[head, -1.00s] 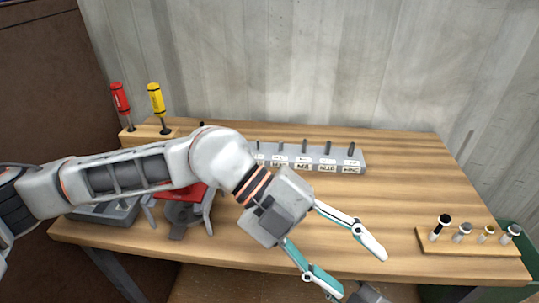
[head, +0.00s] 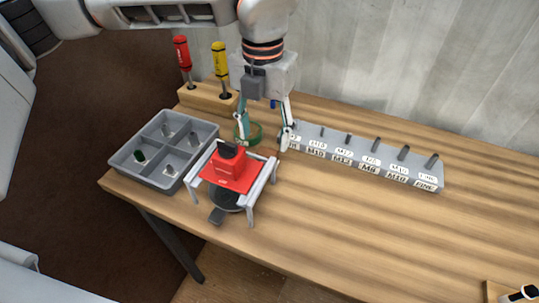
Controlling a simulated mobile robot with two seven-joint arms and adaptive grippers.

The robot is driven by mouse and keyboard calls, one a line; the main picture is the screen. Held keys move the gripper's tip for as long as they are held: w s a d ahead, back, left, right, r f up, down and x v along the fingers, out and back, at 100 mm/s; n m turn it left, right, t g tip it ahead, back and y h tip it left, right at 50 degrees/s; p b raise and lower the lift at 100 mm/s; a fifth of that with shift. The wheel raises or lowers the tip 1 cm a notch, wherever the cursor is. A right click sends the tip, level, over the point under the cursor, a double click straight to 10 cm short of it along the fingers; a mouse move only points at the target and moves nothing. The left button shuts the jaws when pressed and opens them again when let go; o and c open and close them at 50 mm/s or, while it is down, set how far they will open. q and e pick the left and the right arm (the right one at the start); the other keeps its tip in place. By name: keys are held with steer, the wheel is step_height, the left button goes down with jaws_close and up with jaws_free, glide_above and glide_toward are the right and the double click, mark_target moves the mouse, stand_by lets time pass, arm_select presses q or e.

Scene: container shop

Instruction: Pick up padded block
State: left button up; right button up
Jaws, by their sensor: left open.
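Nothing in the head view is clearly marked as the padded block. A red block-like piece (head: 231,172) with a dark top sits on a grey four-legged stand (head: 258,190), over a dark round base. My left gripper (head: 263,137) points down just behind the stand, open, its two fingers apart. A green ring-shaped thing (head: 254,134) shows by its left fingertip; I cannot tell whether they touch. A small blue thing (head: 273,103) is mostly hidden behind the gripper. My right gripper is not in view.
A grey four-compartment tray (head: 193,153) with small parts stands left of the stand. A wooden holder (head: 198,98) with red and yellow screwdrivers is behind. A grey labelled rack (head: 425,172) stands at the right.

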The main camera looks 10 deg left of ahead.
mark_target(267, 152)
arm_select(q)
steer(key=f, duration=0.6)
steer(key=shift+s+d, duration=0.15)
steer(key=shift+d, duration=0.15)
steer(key=shift+c, duration=0.4)
steer(key=c, duration=1.1)
